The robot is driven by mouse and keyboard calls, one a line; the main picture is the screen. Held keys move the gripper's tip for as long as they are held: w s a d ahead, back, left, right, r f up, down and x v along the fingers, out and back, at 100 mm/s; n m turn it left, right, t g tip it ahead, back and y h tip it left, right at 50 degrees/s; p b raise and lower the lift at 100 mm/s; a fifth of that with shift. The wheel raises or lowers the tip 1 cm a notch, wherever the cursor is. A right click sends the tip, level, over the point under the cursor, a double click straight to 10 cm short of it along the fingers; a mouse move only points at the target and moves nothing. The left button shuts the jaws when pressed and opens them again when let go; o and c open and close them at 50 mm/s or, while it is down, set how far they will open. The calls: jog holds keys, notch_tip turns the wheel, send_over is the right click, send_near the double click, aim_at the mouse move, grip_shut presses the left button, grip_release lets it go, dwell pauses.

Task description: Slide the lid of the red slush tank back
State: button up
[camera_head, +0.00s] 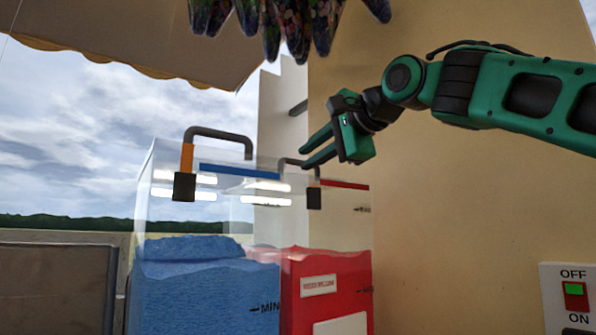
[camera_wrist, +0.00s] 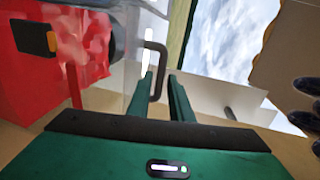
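The red slush tank (camera_head: 345,232) is clear-walled, with red slush in its lower part, and stands right of the blue one. A red strip (camera_head: 345,184) runs along its top. Its lid's dark bent handle (camera_head: 288,162) stands up at the top, partly overlapped by my fingers. My gripper (camera_head: 304,158) is open, with two green fingers pointing left at that handle. In the wrist view, my gripper (camera_wrist: 160,74) has the handle (camera_wrist: 163,50) showing between and beyond its fingertips. I cannot tell whether they touch. Red slush (camera_wrist: 95,45) fills the left of that view.
A blue slush tank (camera_head: 200,290) stands at the left with its own larger dark handle (camera_head: 222,133). Dark speckled pointed objects (camera_head: 290,25) hang above. A tan wall (camera_head: 450,220) lies behind my arm. An OFF/ON switch panel (camera_head: 575,290) is at lower right.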

aim_at(300, 162)
jog(key=shift+x, duration=2.55)
grip_shut()
